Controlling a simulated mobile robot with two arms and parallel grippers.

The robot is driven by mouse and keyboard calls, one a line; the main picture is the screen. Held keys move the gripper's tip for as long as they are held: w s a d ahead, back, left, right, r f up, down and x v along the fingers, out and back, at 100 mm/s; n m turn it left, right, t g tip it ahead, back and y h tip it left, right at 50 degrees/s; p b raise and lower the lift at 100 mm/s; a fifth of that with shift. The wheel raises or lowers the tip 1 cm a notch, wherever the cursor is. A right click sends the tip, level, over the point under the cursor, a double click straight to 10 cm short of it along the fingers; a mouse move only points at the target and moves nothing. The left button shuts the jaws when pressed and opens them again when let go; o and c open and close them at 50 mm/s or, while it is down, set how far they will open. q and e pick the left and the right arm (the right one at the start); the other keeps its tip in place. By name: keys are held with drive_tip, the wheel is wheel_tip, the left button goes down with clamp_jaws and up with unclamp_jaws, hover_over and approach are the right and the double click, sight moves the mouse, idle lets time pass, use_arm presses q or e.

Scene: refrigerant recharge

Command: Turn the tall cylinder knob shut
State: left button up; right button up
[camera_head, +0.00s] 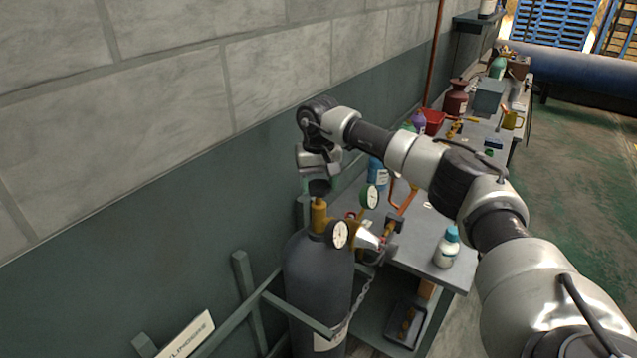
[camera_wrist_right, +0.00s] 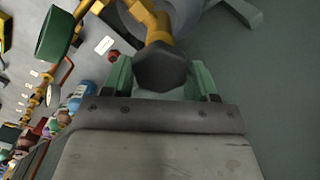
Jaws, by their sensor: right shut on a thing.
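The tall dark grey cylinder (camera_head: 318,262) stands upright at the wall, with a brass valve (camera_head: 319,214) on top. Its dark faceted knob (camera_wrist_right: 162,68) shows in the right wrist view, above the yellow valve stem (camera_wrist_right: 158,25). My right gripper (camera_head: 319,181) is over the top of the valve, pointing down. In the right wrist view the green fingers of my right gripper (camera_wrist_right: 162,80) stand on both sides of the knob and are shut on it. In the head view the gripper hides most of the knob. My left gripper is not in view.
Pressure gauges (camera_head: 341,234) sit close beside the valve. A chain (camera_head: 362,296) and a green rail frame (camera_head: 240,300) surround the cylinder. The grey workbench (camera_head: 425,255) to the right carries a white bottle (camera_head: 447,247) and several containers. The wall is close behind.

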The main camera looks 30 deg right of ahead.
drive_tip(key=m, duration=0.3)
drive_tip(key=shift+b, duration=0.4)
drive_tip(key=m, duration=0.4)
drive_tip(key=shift+r+m+b, duration=0.1)
drive_tip(key=shift+m+b, duration=0.25)
drive_tip(key=shift+m, duration=0.05)
drive_tip(key=m, duration=0.8)
drive_tip(key=shift+b, duration=0.3)
drive_tip(key=m, duration=0.6)
drive_tip(key=shift+r, duration=0.1)
drive_tip(key=m, duration=0.7)
drive_tip(key=shift+r, duration=0.1)
